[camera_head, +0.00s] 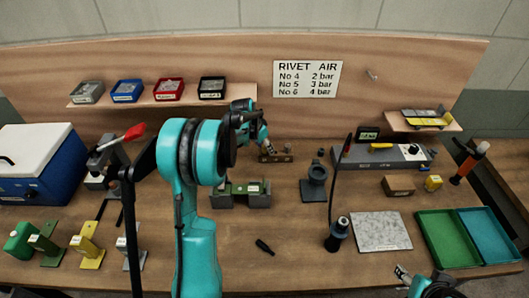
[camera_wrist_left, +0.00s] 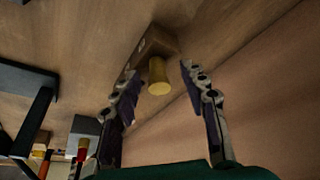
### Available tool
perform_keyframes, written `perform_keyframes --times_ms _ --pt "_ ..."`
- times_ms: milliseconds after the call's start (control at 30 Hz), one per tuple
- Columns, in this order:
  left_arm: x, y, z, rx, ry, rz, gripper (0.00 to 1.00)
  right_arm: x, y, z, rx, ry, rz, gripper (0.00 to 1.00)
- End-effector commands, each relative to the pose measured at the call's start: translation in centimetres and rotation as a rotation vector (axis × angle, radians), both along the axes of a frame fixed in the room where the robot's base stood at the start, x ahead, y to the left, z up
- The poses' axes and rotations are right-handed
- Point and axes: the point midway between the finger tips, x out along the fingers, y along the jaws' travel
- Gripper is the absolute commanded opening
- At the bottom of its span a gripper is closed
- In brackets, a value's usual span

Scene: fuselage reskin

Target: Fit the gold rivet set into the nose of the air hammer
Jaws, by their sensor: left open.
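The gold rivet set (camera_wrist_left: 158,76) is a short gold cylinder in the left wrist view. It is seated in a small wooden block (camera_wrist_left: 157,42). My left gripper (camera_wrist_left: 160,82) is open, with one finger on each side of the gold set and visible gaps to both. In the head view my left gripper (camera_head: 264,143) is over the small block at the back of the bench, partly covering it. A dark upright tool with a pale top and a thin hose, which looks like the air hammer (camera_head: 337,236), stands at front centre. My right gripper (camera_head: 403,274) shows partly at the bottom edge; its jaws are unclear.
A dark stand (camera_head: 315,183) and a grey speckled plate (camera_head: 381,231) are near the upright tool. Green and teal trays (camera_head: 448,240) lie at the right. A green-and-grey fixture (camera_head: 241,194) is beside my left arm. A small black part (camera_head: 264,247) lies at front centre.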

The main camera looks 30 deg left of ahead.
Motion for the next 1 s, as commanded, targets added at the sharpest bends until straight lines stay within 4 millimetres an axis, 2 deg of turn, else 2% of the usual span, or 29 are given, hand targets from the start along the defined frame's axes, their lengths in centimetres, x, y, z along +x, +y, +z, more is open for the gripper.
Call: perform_keyframes --times_ms 133,167,300,333,767,1000 --pt "0.0 0.0 0.1 0.0 0.0 0.0 0.44 0.0 0.0 0.1 0.0 0.0 0.0 0.54" --pt "0.0 0.0 0.1 0.0 0.0 0.0 0.41 0.0 0.0 0.1 0.0 0.0 0.0 0.54" --pt "0.0 0.0 0.1 0.0 0.0 0.0 0.04 0.0 0.0 0.1 0.0 0.0 0.0 0.54" --pt "0.0 0.0 0.1 0.0 0.0 0.001 0.0 0.0 0.0 0.1 0.0 0.0 0.0 0.54" --pt "0.0 0.0 0.5 0.0 0.0 0.001 0.0 0.0 0.0 0.2 0.0 0.0 0.0 0.54" --pt "-0.1 0.0 3.2 0.0 0.0 0.001 0.0 0.0 0.0 1.4 0.0 0.0 0.0 0.54"
